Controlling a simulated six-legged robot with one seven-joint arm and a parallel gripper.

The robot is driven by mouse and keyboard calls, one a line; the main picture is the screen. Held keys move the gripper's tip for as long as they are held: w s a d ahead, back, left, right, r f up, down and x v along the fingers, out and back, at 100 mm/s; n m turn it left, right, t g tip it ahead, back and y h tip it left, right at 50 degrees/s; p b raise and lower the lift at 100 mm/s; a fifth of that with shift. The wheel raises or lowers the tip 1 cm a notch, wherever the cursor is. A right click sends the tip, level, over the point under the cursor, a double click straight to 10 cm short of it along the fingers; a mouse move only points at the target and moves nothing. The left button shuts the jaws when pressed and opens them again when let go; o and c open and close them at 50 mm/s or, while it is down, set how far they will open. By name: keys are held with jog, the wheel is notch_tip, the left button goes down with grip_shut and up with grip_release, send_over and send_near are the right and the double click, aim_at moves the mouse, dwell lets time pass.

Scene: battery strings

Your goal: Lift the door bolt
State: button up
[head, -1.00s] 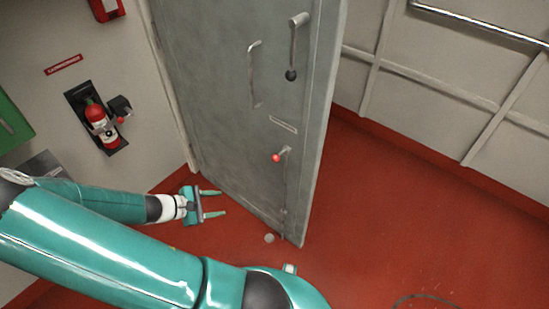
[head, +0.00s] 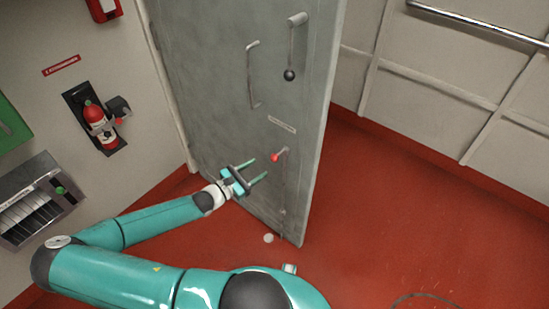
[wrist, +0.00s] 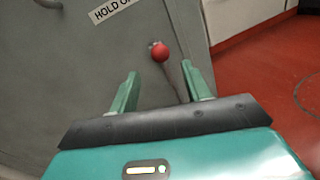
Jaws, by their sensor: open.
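The door bolt has a red ball knob (head: 275,157) on a short grey arm, low on the grey door (head: 220,110) near its free edge. The bolt rod runs down the door below the knob. My gripper (head: 262,168) is open and empty, just left of and slightly below the knob in the head view. In the wrist view the red knob (wrist: 159,52) lies beyond the fingertips of my gripper (wrist: 163,82), roughly between them in line. No contact with the knob shows.
A lever handle with a black ball (head: 290,75) and a pull handle (head: 253,75) sit higher on the door. A label (head: 282,124) is above the knob. A fire extinguisher (head: 100,124) and a grey box (head: 38,200) are on the left wall. Red floor right of the door is clear.

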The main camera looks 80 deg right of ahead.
aim_at(274, 158)
jog(key=x, duration=0.9)
jog(key=shift+w, duration=0.1)
